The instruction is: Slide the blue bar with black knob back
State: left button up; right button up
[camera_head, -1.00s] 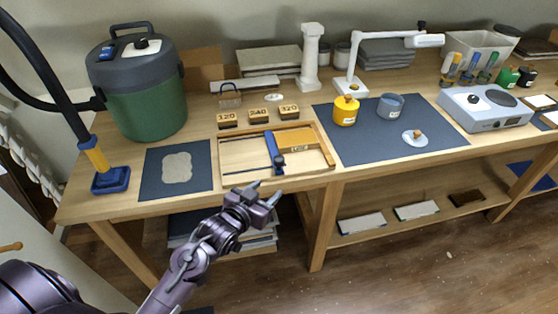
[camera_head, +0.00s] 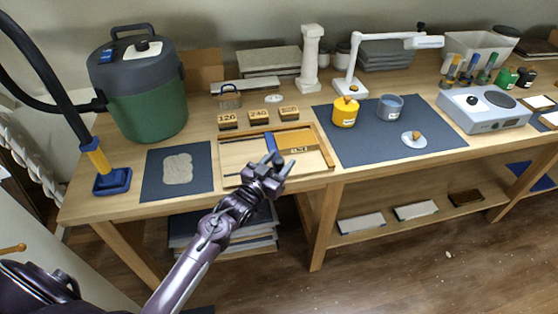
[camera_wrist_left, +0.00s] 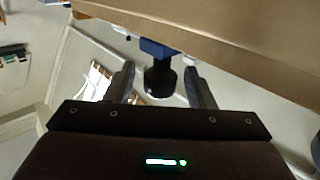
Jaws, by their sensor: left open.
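The blue bar (camera_head: 270,141) lies across the wooden tray (camera_head: 327,148) on the bench, and its near part is hidden behind my left gripper in the head view. In the left wrist view the bar's blue end (camera_wrist_left: 152,47) shows with the black knob (camera_wrist_left: 160,78) on it. My left gripper (camera_head: 282,163) is at the tray's front part, over the near end of the bar. In the left wrist view its open fingers (camera_wrist_left: 160,82) stand on either side of the knob, with gaps visible. My right gripper is not in view.
An orange-yellow block (camera_head: 297,142) lies in the tray right of the bar. Several numbered wooden blocks (camera_head: 259,116) stand behind the tray. A dark mat with a yellow pot (camera_head: 344,111) is to the right, and a mat with a grey patch (camera_head: 178,168) to the left.

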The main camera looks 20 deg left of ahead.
pick_arm(q)
jog(key=shift+w, duration=0.1)
grip_shut()
jog(key=s+a+p, duration=0.1)
jog(key=s+a, duration=0.1)
jog(key=a, duration=0.1)
jog(key=s+a+p, duration=0.1)
jog(key=s+a, duration=0.2)
jog(key=a, duration=0.1)
jog(key=s+a+p, duration=0.1)
jog(key=s+a, duration=0.1)
jog(key=a, duration=0.2)
jog(key=shift+s+a, duration=0.15)
jog(key=shift+s, duration=0.15)
jog(key=shift+s+a, duration=0.15)
jog(key=shift+a, duration=0.15)
jog(key=shift+c, duration=2.1)
grip_release()
jog(key=o, duration=0.4)
jog(key=shift+s+a, duration=0.1)
